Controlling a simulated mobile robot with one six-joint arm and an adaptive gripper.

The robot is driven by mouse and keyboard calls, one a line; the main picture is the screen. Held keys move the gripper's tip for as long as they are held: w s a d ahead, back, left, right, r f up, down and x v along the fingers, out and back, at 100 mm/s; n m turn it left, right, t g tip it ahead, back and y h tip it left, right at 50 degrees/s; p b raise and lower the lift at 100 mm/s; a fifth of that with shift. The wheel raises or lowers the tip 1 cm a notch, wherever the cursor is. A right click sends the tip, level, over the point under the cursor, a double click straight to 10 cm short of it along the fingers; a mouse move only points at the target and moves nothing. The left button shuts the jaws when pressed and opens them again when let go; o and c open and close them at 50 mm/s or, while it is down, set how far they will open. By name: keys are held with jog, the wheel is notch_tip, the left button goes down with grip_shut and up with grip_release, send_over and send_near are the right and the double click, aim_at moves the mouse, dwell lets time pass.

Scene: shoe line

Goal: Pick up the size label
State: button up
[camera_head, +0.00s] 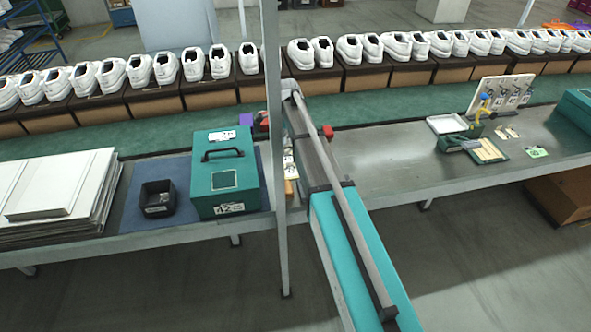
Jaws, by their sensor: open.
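Several label-like pieces are in view, and I cannot tell which is the size label. Another white label (222,135) is at the box's back edge. A small black bin (158,185) to its left has a pale marking on its front. Small pale pieces (290,163) lie right of the box, partly hidden by a post and my arm. I cannot make out my gripper.
White shoes on boxes (208,92) line the back. White boards (60,190) are stacked at left. A thin upright post (275,200) stands before the bench. Tools and a pegboard (500,95) stand at right; the metal bench (385,170) is bare before them.

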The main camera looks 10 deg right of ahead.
jog(key=shift+f+b, duration=0.65)
jog(key=shift+b, duration=0.05)
jog(key=b, duration=0.7)
send_over(290, 166)
jog(key=f, duration=0.7)
jog(key=shift+s+a+f, duration=0.15)
jog(key=shift+s+a, duration=0.15)
jog(key=shift+s, duration=0.1)
jog(key=shift+w+d+f+b, duration=0.15)
jog(key=shift+f+b, duration=2.45)
jog(key=shift+b, duration=0.15)
jog(key=shift+c, duration=0.3)
grip_shut()
